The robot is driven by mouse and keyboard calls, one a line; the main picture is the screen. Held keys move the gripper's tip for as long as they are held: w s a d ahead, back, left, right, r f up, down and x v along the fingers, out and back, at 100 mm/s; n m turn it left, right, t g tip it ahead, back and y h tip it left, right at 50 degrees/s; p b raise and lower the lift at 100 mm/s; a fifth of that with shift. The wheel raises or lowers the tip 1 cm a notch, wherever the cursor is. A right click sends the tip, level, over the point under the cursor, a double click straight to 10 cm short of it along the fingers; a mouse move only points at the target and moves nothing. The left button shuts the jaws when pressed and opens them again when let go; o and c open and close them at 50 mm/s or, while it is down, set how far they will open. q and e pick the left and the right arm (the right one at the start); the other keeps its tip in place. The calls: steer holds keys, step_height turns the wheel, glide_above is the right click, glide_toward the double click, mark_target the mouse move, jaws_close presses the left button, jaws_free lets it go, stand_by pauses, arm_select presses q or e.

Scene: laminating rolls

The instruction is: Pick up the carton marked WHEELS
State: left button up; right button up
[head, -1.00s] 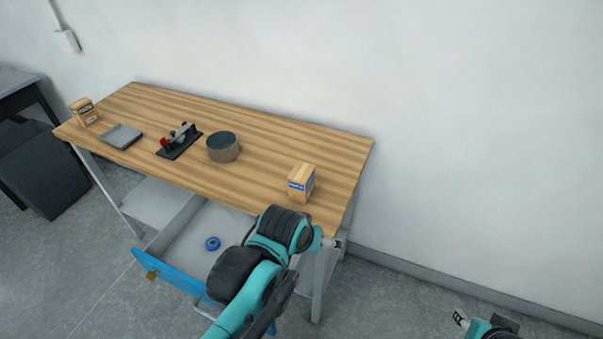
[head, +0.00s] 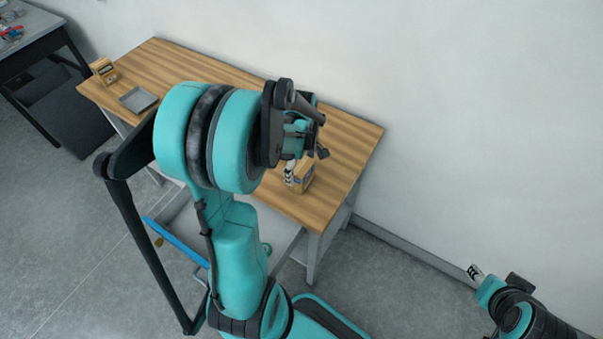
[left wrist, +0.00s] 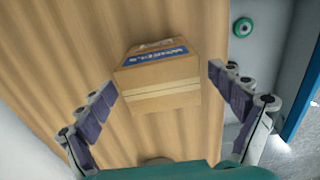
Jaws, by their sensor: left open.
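The brown carton (head: 305,176) with a blue label stands near the right end of the wooden table (head: 345,150). In the left wrist view the carton (left wrist: 158,88) shows its taped top and a blue label; the blurred white lettering looks like WHEELS. My left gripper (head: 306,163) is open just above it and partly covers it in the head view. In the left wrist view the fingers of my left gripper (left wrist: 162,82) are spread on either side of the carton, with no clear contact. My right gripper (head: 475,272) is at lower right, away from the table; its jaws cannot be judged.
Another carton (head: 103,70) and a grey tray (head: 138,99) are at the table's left end. An open drawer with a blue front (head: 175,243) juts out below. My left arm hides the table's middle.

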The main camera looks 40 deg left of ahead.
arm_select(q)
step_height(320, 180, down, 4)
steer(key=shift+f+b, duration=0.15)
steer(key=shift+b, duration=0.5)
steer(key=c, duration=1.5)
